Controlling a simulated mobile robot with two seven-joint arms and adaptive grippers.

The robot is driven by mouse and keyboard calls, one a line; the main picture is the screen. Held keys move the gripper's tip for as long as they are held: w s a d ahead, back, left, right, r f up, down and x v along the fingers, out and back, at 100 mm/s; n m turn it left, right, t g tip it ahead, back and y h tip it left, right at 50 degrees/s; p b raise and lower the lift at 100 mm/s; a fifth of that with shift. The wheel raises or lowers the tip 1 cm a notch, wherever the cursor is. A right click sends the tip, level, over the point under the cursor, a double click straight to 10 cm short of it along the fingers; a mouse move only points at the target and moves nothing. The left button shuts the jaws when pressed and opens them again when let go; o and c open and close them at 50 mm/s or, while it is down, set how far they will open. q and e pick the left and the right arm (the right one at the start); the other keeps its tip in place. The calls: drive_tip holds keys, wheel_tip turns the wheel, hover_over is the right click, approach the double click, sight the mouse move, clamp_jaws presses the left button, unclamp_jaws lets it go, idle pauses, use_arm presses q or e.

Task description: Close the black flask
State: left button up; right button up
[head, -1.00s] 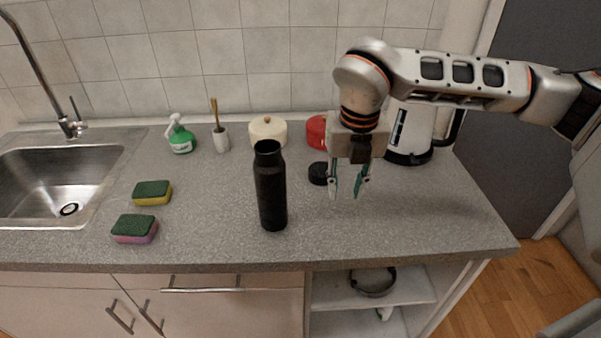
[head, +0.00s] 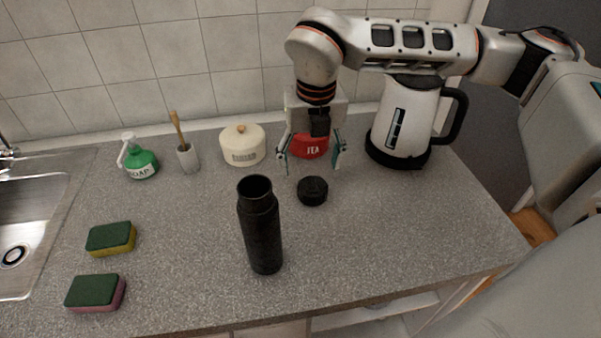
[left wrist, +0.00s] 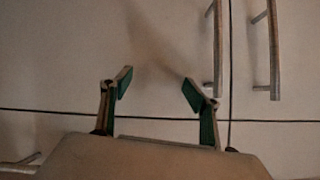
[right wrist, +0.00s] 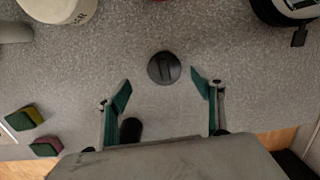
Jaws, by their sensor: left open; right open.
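The black flask (head: 262,235) stands upright and open-topped on the grey counter in the head view. Its black lid (head: 312,191) lies on the counter behind it and to its right. My right gripper (head: 311,168) is open and empty, above and a little behind the lid in the head view. In the right wrist view the lid (right wrist: 164,68) shows ahead of and between the open fingertips (right wrist: 160,92), and part of the flask (right wrist: 130,130) shows beside the left finger. My left gripper (left wrist: 156,84) is open and empty, facing cabinet fronts in the left wrist view.
A red tea pot (head: 310,148) is partly hidden behind my right gripper. A white kettle (head: 405,125) stands to the right, a cream pot (head: 243,145) and green soap bottle (head: 140,160) to the left. Two sponges (head: 110,238) lie near the sink (head: 30,225). The counter right of the flask is clear.

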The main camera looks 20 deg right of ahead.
sight(313, 187)
drive_tip(key=shift+s+r, duration=0.1)
drive_tip(key=shift+s, duration=0.15)
drive_tip(key=shift+s+r, duration=0.1)
drive_tip(key=shift+s, duration=0.35)
drive_tip(key=shift+w+f, duration=0.1)
drive_tip(key=shift+f, duration=0.15)
drive_tip(key=shift+w+f, duration=0.1)
drive_tip(key=shift+f, duration=0.8)
drive_tip(key=shift+d+f, duration=0.1)
drive_tip(key=shift+f, duration=0.1)
drive_tip(key=shift+w, duration=0.1)
drive_tip(key=shift+f, duration=0.25)
drive_tip(key=f, duration=0.3)
drive_tip(key=f+p, duration=0.1)
drive_tip(key=shift+w+d+f, duration=0.25)
drive_tip(key=shift+f, duration=0.05)
use_arm(q)
drive_tip(key=shift+s+d+r, duration=0.2)
drive_tip(key=shift+s+r, duration=0.2)
drive_tip(key=shift+s, duration=0.35)
